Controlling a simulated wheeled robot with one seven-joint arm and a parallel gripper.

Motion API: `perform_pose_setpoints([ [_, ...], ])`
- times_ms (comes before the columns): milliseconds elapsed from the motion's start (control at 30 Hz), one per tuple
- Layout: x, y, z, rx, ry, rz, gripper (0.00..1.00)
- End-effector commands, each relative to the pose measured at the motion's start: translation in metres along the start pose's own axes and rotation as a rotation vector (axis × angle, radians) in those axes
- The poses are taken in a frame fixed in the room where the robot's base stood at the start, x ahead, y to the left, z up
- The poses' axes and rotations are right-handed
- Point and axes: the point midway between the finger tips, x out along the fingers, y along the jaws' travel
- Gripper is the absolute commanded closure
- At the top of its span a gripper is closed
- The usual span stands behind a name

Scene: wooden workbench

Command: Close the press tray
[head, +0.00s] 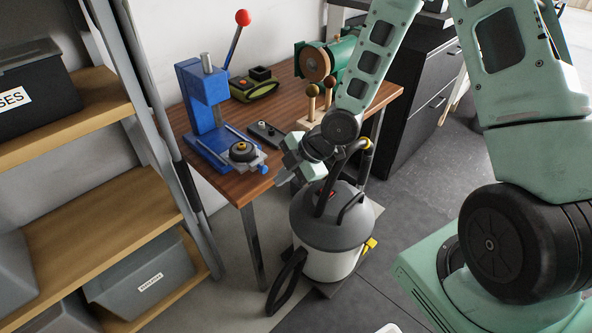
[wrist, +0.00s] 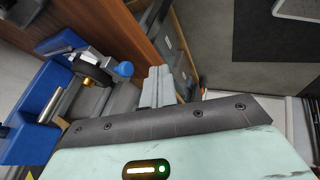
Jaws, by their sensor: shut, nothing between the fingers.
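The blue press (head: 203,95) stands on the wooden workbench, with a red-knobbed lever (head: 237,36) raised. Its grey tray (head: 232,160) sits on rails and is slid out toward the bench's front edge. A round dark part with a brass centre (head: 243,151) rests on the tray; it also shows in the wrist view (wrist: 92,72). A blue knob (head: 262,168) is at the tray's front. My gripper (head: 282,181) is shut and empty, just off the bench edge, to the right of the tray front. In the wrist view its fingers (wrist: 157,88) are beside the tray, apparently apart from it.
A small dark plate (head: 265,132), a green-and-black device (head: 254,85), wooden pegs (head: 312,100) and a green machine (head: 330,65) are on the bench. A grey vacuum (head: 332,225) stands on the floor beneath my gripper. Shelves (head: 110,215) with bins are at left.

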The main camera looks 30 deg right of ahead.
Motion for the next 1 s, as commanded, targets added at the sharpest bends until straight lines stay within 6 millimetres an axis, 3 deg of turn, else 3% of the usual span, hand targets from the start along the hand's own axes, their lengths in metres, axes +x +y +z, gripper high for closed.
perform_pose_setpoints([
  [33,0.001,0.012,0.0,0.0,0.0,0.007,1.0],
  [200,0.011,0.028,0.001,0.0,-0.001,0.004,1.0],
  [733,0.015,0.037,0.0,0.001,-0.001,0.004,1.0],
  [1000,0.034,0.078,-0.004,0.001,0.001,0.004,1.0],
])
